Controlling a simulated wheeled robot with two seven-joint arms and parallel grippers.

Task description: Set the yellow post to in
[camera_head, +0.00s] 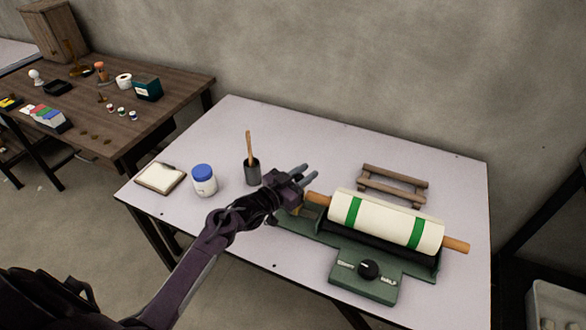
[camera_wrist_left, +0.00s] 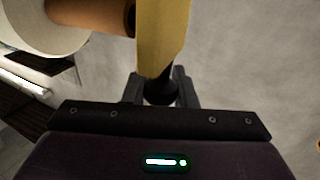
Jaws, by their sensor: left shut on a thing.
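The yellow post (camera_wrist_left: 163,38) stands out in the left wrist view, with a dark round stem or knob (camera_wrist_left: 160,90) at its near end. My left gripper (camera_wrist_left: 160,88) is shut on this dark part. In the head view my left gripper (camera_head: 308,172) is at the left end of the green machine (camera_head: 340,275), beside the roller's wooden end. A bit of yellow (camera_head: 297,211) shows below the gripper; the rest of the post is hidden there. My right gripper is not in view.
A cream roll with green bands (camera_head: 385,220) lies on the machine, above a dial (camera_head: 369,269). A wooden rack (camera_head: 395,184) is behind it. A pot with a stick (camera_head: 252,172), a blue-lidded jar (camera_head: 204,181) and a pad (camera_head: 160,178) stand left on the pale table (camera_head: 300,128).

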